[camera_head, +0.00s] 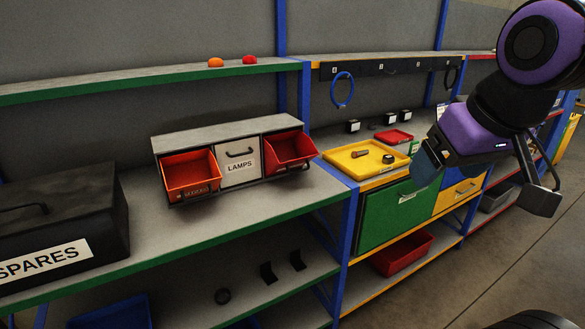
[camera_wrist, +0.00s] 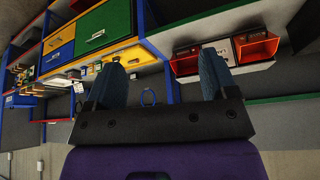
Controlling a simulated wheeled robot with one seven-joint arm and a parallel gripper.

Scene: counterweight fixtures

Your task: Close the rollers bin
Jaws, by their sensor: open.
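A grey three-bay bin unit (camera_head: 225,139) stands on the left shelf. Its left bin, orange-red (camera_head: 188,175), is tilted out and open, with a label too small to read. The middle bin, marked LAMPS (camera_head: 239,166), is shut. The right bin, red (camera_head: 289,150), is also tilted out, its label not readable. I cannot tell which open bin is the rollers bin. My gripper (camera_head: 484,190) is open and empty, well right of the unit. In the wrist view, the scene appears upside down; my gripper (camera_wrist: 163,60) shows with fingers apart, and the bins are beyond.
A black SPARES case (camera_head: 60,225) stands left of the bin unit. A yellow tray (camera_head: 350,160) with small parts lies right of it, past a blue post (camera_head: 349,220). A green-edged upper shelf (camera_head: 150,83) runs above the bins. Floor (camera_head: 500,260) is clear at right.

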